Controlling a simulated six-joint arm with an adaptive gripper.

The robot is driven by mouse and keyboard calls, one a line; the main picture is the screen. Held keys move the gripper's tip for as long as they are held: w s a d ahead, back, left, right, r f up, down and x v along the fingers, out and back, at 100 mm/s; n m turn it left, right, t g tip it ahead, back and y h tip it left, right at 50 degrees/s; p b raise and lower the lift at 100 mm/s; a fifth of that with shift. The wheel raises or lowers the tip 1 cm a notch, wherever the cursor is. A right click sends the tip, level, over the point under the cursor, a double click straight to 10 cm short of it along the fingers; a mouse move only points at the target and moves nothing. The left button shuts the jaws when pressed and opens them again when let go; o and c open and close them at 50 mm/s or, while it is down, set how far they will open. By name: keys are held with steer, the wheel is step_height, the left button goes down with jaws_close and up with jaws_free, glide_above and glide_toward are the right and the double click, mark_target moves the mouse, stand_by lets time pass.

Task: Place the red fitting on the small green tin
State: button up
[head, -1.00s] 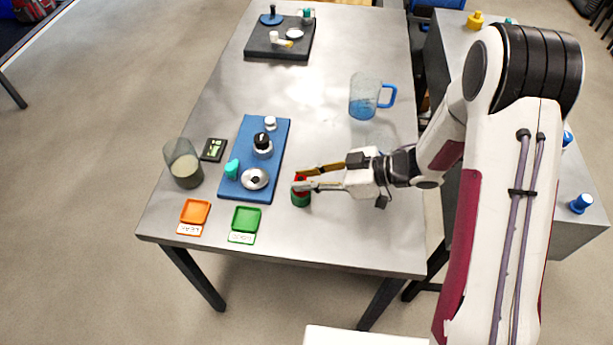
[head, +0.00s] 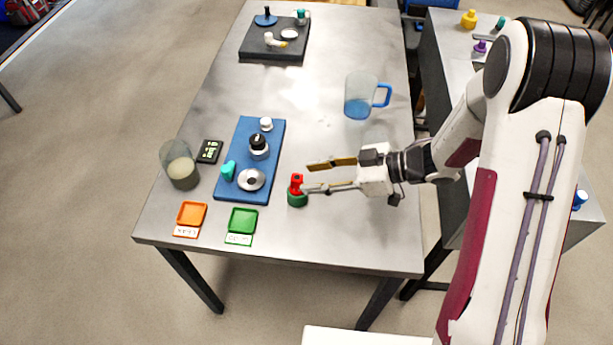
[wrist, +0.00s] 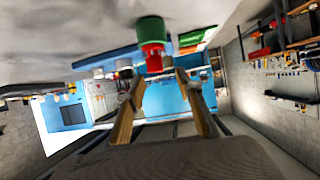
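The red fitting (head: 296,184) stands upright on top of the small green tin (head: 297,200), to the right of the blue mat. My gripper (head: 322,178) is open and empty, just to the right of the fitting, with its fingers spread apart. In the wrist view, the red fitting (wrist: 153,57) and the green tin (wrist: 151,30) show upside down, beyond the fingertips of my gripper (wrist: 155,82). Nothing lies between the fingers.
The blue mat (head: 233,188) holds a teal piece, a silver disc and other parts. An orange tray (head: 191,213) and a green tray (head: 242,220) lie at the front edge. A clear mug (head: 361,97) stands farther back. Bare table lies to the right.

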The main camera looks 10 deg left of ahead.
steer(key=v, duration=0.8)
steer(key=shift+d, duration=0.15)
steer(key=shift+r, duration=0.1)
stand_by(0.5)
